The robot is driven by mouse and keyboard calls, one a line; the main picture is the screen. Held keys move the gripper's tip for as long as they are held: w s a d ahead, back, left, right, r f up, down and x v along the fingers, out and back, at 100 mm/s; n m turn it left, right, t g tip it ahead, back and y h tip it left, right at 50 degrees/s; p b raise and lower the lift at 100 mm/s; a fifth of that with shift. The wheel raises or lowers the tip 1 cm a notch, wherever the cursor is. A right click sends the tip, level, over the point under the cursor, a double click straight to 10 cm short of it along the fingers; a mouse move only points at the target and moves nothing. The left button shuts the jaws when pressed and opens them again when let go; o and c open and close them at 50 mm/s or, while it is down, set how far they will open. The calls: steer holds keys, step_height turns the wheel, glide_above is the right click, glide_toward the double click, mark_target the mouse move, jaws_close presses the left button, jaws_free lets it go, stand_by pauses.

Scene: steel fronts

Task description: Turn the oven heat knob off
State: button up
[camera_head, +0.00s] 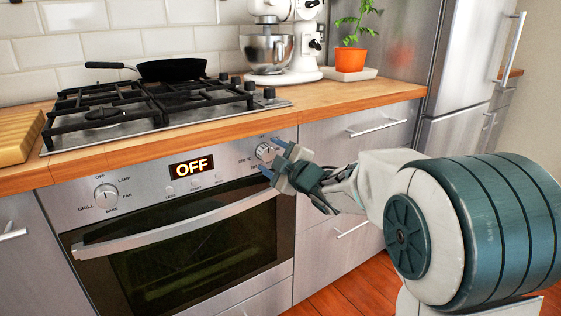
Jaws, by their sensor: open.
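The oven heat knob (264,151) is the round silver knob on the right of the steel oven panel, with small temperature marks around it. Its pointer angle is too small to read. My gripper (270,156) is open right in front of this knob, with one blue-tipped finger above right and the other below. I cannot tell whether the fingers touch it. The oven display (191,167) reads OFF. The left oven knob (106,196) has marks for OFF, LAMP, FAN, BAKE and GRILL around it.
The oven door handle (175,225) runs just below the panel. Above is a gas hob (150,108) with a black pan (172,69) and small knobs along its right side. The wooden counter (345,100) holds a stand mixer (282,45) and an orange plant pot (350,59).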

steer(key=p+v, duration=0.3)
steer(key=v, duration=1)
steer(key=shift+s+d, duration=0.15)
steer(key=shift+s, duration=0.15)
steer(key=s+d+r+m+g+h+p, duration=0.25)
steer(key=d+r+m+h+p, duration=0.8)
steer(key=p, duration=0.65)
steer(key=s+r+m+g+p, duration=0.4)
steer(key=s+p, duration=0.4)
steer(key=s, duration=0.2)
steer(key=s+r+m+g+p, duration=0.4)
steer(key=s+p, duration=0.4)
steer(key=s, duration=0.2)
step_height(320, 180, up, 2)
steer(key=shift+a+r+g, duration=0.2)
steer(key=shift+a+g, duration=0.25)
steer(key=shift+w, duration=0.1)
